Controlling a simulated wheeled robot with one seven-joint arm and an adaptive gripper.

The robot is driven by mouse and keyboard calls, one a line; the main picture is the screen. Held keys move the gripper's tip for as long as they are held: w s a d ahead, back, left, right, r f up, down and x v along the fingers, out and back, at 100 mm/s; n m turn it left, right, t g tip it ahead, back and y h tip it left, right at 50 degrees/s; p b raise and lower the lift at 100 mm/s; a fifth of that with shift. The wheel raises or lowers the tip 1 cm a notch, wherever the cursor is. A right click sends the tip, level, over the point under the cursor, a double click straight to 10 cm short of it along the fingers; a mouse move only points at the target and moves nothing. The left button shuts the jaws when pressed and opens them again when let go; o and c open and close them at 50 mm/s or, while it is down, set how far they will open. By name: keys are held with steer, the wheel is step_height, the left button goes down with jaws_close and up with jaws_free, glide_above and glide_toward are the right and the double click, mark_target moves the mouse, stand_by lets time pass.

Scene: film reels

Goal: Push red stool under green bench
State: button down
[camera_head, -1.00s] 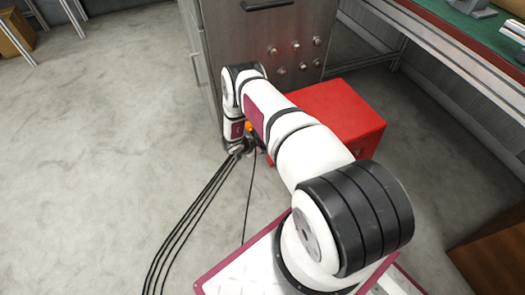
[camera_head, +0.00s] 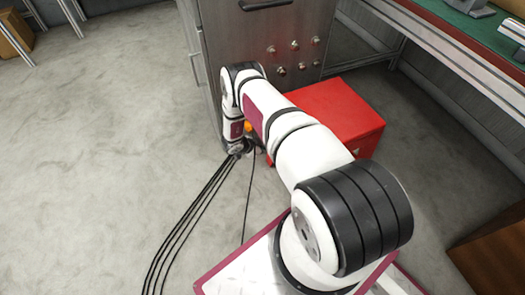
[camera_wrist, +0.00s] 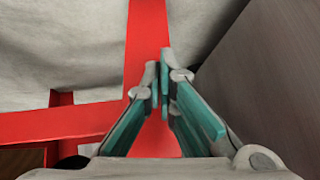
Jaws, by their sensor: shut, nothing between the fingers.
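The red stool (camera_head: 345,110) stands on the floor in the head view, right of my arm and in front of the metal cabinet. My arm hides its left part. The green bench (camera_head: 459,22) is at the upper right, with open space below its top. In the wrist view my gripper (camera_wrist: 164,75) is shut and empty, its fingertips together. Red bars of the stool (camera_wrist: 60,125) lie beyond and to the left of the fingers. I cannot tell whether the fingers touch the stool. In the head view the fingers are hidden at the arm's lower end.
A grey metal cabinet (camera_head: 270,45) with several knobs stands behind the stool and left of the bench. A brown wooden box (camera_head: 492,255) is at the lower right. Bench legs (camera_head: 402,52) stand near the stool. The floor (camera_head: 110,130) at left is clear.

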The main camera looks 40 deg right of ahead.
steer(key=shift+s+d+b, duration=1.1)
steer(key=shift+s+d, duration=0.2)
steer(key=shift+d, duration=3.05)
steer(key=w+a+r, duration=0.2)
steer(key=a, duration=0.5)
